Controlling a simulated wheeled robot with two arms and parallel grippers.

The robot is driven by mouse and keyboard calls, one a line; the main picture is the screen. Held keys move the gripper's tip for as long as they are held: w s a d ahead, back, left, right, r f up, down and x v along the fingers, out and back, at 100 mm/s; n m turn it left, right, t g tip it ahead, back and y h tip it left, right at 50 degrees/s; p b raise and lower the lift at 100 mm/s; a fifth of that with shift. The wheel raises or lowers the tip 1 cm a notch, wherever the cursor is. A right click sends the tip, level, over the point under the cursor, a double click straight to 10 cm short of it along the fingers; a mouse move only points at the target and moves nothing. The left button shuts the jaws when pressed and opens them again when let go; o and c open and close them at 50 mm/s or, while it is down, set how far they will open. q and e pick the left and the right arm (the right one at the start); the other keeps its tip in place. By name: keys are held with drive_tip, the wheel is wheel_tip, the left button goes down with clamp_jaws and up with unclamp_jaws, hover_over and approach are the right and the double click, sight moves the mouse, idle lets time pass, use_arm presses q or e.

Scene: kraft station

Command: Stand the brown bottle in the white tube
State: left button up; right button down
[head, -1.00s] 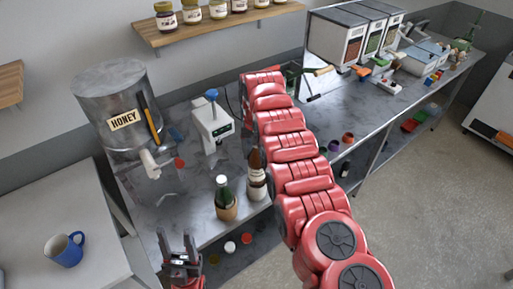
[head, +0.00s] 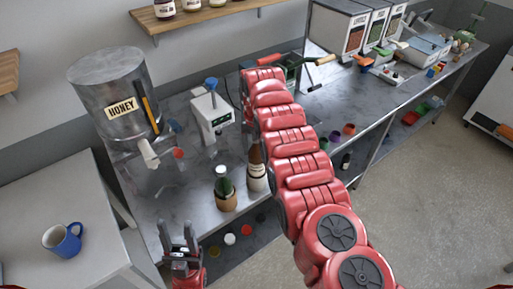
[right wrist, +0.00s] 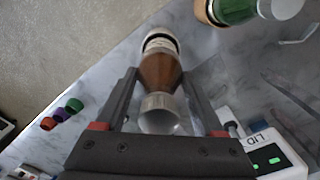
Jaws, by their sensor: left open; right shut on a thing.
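The brown bottle (head: 256,158) stands upright on the steel bench, just left of my right arm in the head view. The white tube (head: 258,184) shows around its lower end; how deep the bottle sits in it is unclear. In the right wrist view the brown bottle (right wrist: 159,73) points its pale grey top at the camera, with a white band (right wrist: 160,43) at its far end. My right gripper (right wrist: 159,74) is shut on the bottle, a finger on each side. It is hidden behind my arm in the head view. My left gripper (head: 180,232) is open and empty near the bench's front edge.
A green bottle in a brown holder (head: 226,202) stands close to the left of the brown bottle. A white device with a blue top (head: 211,115) and a honey tank (head: 115,90) stand behind. A blue mug (head: 62,241) sits on the left table.

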drive_tip(key=shift+r+p, duration=0.1)
drive_tip(key=shift+p, duration=0.2)
drive_tip(key=shift+f, duration=0.2)
idle(0.4)
drive_tip(key=shift+f+b, duration=0.8)
drive_tip(key=shift+f, duration=0.2)
drive_tip(key=shift+f+b, duration=0.3)
drive_tip(key=shift+f, duration=0.05)
drive_tip(key=shift+f+b, duration=0.6)
drive_tip(key=shift+f, duration=0.25)
unclamp_jaws()
drive_tip(key=shift+s, duration=0.1)
idle(0.3)
